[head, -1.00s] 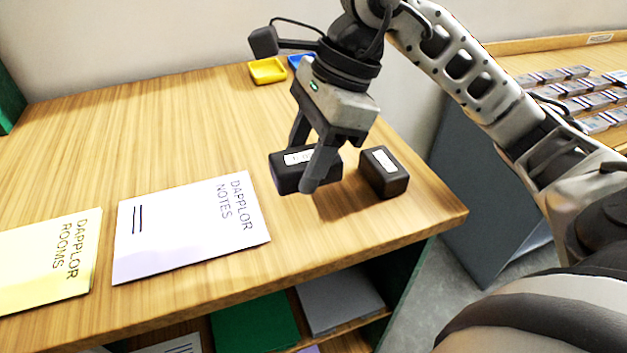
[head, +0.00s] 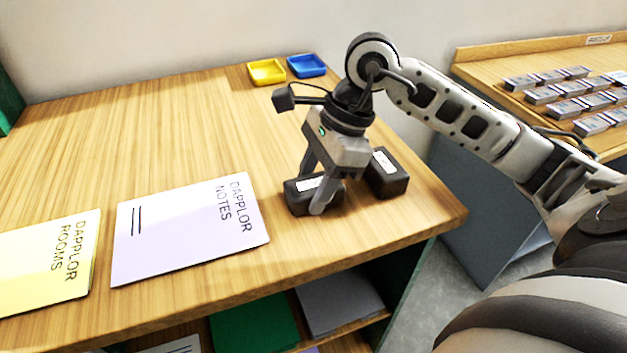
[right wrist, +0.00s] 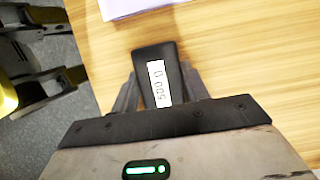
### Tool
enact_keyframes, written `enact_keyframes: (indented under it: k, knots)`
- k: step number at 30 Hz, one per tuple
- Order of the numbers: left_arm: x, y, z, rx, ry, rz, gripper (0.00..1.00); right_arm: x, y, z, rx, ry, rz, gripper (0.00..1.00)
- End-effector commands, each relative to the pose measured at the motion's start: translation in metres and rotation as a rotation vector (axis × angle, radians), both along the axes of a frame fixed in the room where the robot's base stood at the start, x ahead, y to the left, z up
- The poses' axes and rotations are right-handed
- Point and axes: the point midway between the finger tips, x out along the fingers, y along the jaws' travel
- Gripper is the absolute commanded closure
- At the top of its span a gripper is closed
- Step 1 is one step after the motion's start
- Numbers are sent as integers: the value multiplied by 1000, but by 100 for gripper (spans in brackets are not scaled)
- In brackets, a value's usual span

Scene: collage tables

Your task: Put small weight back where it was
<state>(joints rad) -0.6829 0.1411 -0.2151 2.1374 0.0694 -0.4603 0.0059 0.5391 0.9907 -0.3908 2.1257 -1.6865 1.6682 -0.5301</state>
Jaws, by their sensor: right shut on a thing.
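Two black block weights with white labels are at the right end of the wooden table (head: 150,130). My right gripper (head: 314,192) is shut on one black weight (head: 296,196), at or just above the table top. In the right wrist view this held weight (right wrist: 146,62) sits between the fingers, its label reading about "500 g". The other black weight (head: 388,182) stands just right of and behind the gripper; its label is too small to read. My left gripper is not in view.
A lilac "Dapplor Notes" sheet (head: 185,232) and a yellow "Dapplor Rooms" sheet (head: 45,262) lie to the left. Yellow (head: 267,71) and blue (head: 307,66) trays stand at the back. The table's front right corner is close to the weights. The middle is clear.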

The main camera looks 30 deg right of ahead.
Motion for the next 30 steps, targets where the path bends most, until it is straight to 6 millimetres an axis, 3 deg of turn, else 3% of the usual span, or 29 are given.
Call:
enact_keyframes:
  k: [3, 4, 6, 14, 19, 30]
  knots:
    - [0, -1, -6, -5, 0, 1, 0, 0, 0, -4, 0, -2, 0, 94]
    - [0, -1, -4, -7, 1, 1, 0, 0, 0, -4, 0, 1, 0, 49]
    - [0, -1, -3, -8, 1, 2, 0, 0, 0, -3, 0, 1, 0, 33]
    - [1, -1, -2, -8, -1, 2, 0, 0, 0, -3, 0, 1, 0, 33]
    - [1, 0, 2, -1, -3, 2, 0, 0, -3, 8, -2, -2, -2, 33]
    - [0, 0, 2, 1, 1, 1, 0, -6, -32, 80, -1, -5, -3, 33]
